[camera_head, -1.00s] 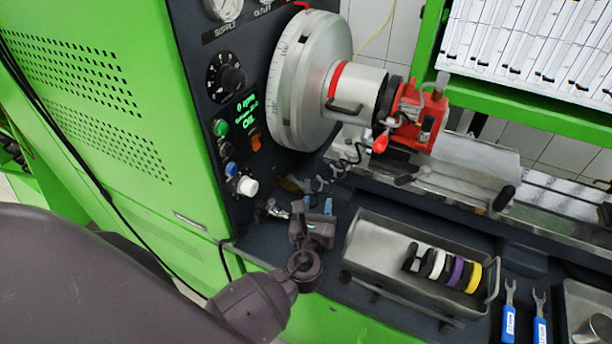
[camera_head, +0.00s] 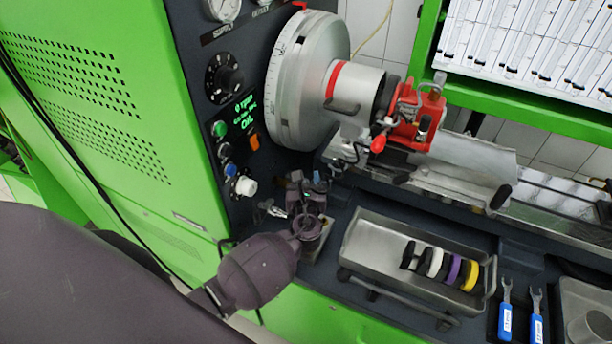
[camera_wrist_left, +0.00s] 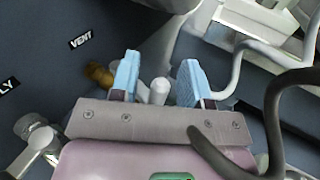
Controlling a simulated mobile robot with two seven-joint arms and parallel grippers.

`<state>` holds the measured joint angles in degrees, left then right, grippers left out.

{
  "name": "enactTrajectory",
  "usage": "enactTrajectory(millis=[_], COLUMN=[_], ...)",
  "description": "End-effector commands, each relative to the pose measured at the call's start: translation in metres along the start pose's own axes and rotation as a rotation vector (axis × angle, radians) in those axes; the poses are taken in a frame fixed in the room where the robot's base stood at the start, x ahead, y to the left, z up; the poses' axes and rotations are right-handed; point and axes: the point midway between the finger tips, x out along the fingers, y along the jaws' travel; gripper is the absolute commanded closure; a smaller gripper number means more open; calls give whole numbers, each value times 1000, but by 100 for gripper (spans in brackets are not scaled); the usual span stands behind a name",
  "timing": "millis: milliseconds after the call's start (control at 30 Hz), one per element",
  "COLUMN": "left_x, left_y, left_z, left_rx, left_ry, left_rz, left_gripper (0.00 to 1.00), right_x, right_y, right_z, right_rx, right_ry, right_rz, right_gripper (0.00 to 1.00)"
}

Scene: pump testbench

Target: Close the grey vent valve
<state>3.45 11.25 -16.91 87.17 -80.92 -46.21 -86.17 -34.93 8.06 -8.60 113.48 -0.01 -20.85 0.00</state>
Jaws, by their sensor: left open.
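The vent valve shows in the left wrist view beside the VENT label (camera_wrist_left: 80,40). Its brass fitting (camera_wrist_left: 98,73) comes out of the dark panel, left of my fingers. A pale grey rounded handle end (camera_wrist_left: 160,91) stands between my two blue-tipped fingers, with visible space on both sides. My left gripper (camera_wrist_left: 157,76) is open around it and holds nothing. In the head view my left gripper (camera_head: 307,181) is at the lower part of the panel, beneath the big drum, and hides most of the valve. My right gripper is not in view.
A second valve (camera_wrist_left: 38,137) sits left of the gripper. The large silver drum (camera_head: 300,85) and red clamp unit (camera_head: 415,115) are above. A metal tray (camera_head: 370,255) with coloured rings is to the right. A hose (camera_wrist_left: 236,65) runs close to the right finger.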

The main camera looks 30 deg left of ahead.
Motion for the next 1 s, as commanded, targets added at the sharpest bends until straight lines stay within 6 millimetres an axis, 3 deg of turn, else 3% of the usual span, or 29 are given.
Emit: enactTrajectory(millis=[433,733,1000], left_x=[10,10,11], left_y=[0,0,0], left_z=[0,0,0], left_rx=[-1,-1,0], left_ry=[1,1,0], left_rz=[1,0,-3], left_gripper=[58,100,100], right_x=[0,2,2], right_y=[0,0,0], right_z=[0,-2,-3], right_rx=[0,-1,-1], right_ry=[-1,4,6], right_rz=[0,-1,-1], right_gripper=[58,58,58])
